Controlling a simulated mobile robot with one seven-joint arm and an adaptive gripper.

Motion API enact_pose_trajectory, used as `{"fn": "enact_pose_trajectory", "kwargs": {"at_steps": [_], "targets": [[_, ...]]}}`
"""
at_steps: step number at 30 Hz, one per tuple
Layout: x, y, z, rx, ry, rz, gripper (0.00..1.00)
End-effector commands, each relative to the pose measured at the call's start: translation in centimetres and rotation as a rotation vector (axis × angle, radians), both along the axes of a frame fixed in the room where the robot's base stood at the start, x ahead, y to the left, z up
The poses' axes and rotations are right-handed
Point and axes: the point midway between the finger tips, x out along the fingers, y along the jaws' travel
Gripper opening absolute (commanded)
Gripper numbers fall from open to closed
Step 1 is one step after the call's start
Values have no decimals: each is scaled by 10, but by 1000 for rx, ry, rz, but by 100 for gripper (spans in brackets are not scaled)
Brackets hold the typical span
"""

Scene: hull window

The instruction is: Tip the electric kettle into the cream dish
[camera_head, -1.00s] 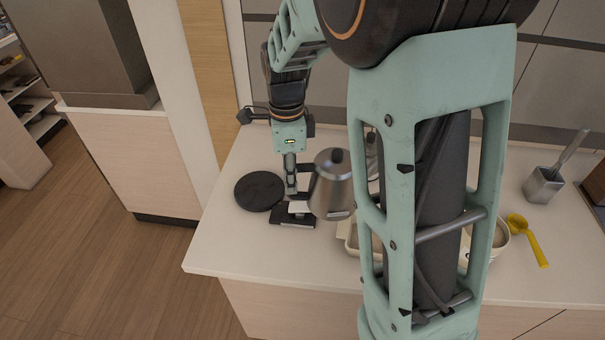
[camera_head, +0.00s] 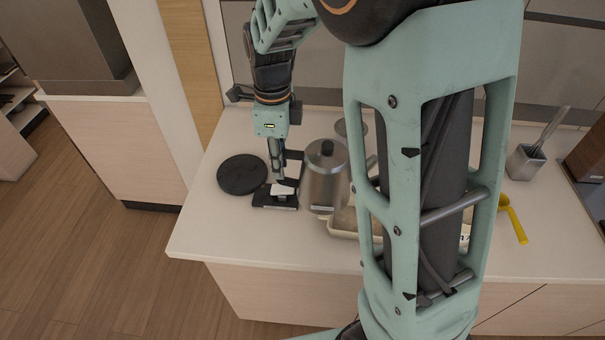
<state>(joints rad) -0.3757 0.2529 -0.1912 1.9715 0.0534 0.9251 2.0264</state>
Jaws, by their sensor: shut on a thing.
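The electric kettle (camera_head: 325,180) is a silver metal pot with a black lid knob. It looks close to upright, with its base near the left end of the cream dish (camera_head: 343,231); I cannot tell how far above the counter it is. The cream dish lies on the counter, mostly covered by the kettle and my own arm. The kettle's right side is partly hidden by my arm.
A round black disc (camera_head: 242,174) lies on the counter left of my gripper. A yellow scoop (camera_head: 514,222) and a metal pot with a utensil (camera_head: 525,162) stand to the right, with a brown box (camera_head: 588,150) beyond. The counter's front left (camera_head: 215,228) is clear.

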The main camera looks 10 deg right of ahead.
Motion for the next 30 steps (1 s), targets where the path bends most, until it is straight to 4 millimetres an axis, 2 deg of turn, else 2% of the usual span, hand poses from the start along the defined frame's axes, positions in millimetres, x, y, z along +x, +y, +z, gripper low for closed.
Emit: {"fn": "enact_pose_trajectory", "kwargs": {"at_steps": [20,30], "targets": [[1,0,1,-1,-2,1,0],[1,0,-16,-2,-1,1,0]]}}
